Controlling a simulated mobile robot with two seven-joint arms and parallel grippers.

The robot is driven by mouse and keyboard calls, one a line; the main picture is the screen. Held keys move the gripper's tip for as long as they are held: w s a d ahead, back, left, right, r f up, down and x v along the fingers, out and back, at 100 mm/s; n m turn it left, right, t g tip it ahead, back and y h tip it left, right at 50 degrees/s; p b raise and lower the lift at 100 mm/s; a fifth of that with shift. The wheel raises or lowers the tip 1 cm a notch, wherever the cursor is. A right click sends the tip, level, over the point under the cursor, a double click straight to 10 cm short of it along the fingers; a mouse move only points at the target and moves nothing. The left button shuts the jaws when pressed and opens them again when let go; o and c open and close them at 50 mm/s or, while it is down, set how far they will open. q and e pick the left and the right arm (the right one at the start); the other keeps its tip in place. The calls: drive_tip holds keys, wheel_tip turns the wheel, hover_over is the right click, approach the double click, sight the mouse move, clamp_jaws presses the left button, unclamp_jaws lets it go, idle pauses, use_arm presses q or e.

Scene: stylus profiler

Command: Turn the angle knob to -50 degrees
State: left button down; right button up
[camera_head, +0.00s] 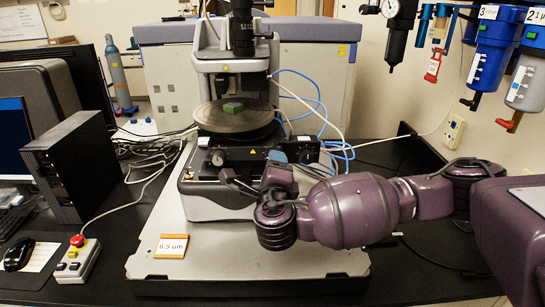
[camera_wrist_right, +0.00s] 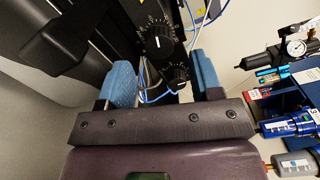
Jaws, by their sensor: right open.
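In the right wrist view, a large black dial knob (camera_wrist_right: 158,43) with a white pointer line and a ring of white marks sits on a black panel. A smaller black knob (camera_wrist_right: 178,76) is just below it, beside the right finger. The marks are too small to read, so I cannot tell which is the angle knob. My right gripper (camera_wrist_right: 164,78) is open, its blue pads apart on either side of the knobs' area, with nothing held. In the head view my right gripper (camera_head: 262,172) is at the instrument's front, partly hiding the panel (camera_head: 298,150). My left gripper is not in view.
The profiler's round stage (camera_head: 234,121) carries a small green block (camera_head: 233,107). Blue and white cables (camera_head: 325,115) run right of the stage. A button box (camera_head: 77,262) and black computer tower (camera_head: 75,165) stand at left. The grey base plate (camera_head: 240,260) has bare room in front.

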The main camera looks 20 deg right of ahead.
drive_tip(key=v, duration=0.4)
drive_tip(key=shift+s, duration=0.2)
idle(0.3)
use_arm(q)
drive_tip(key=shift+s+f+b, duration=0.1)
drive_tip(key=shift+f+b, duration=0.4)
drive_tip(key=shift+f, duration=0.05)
use_arm(e)
drive_tip(key=v, duration=1)
drive_tip(key=shift+s+a, duration=0.15)
drive_tip(key=shift+s, duration=0.2)
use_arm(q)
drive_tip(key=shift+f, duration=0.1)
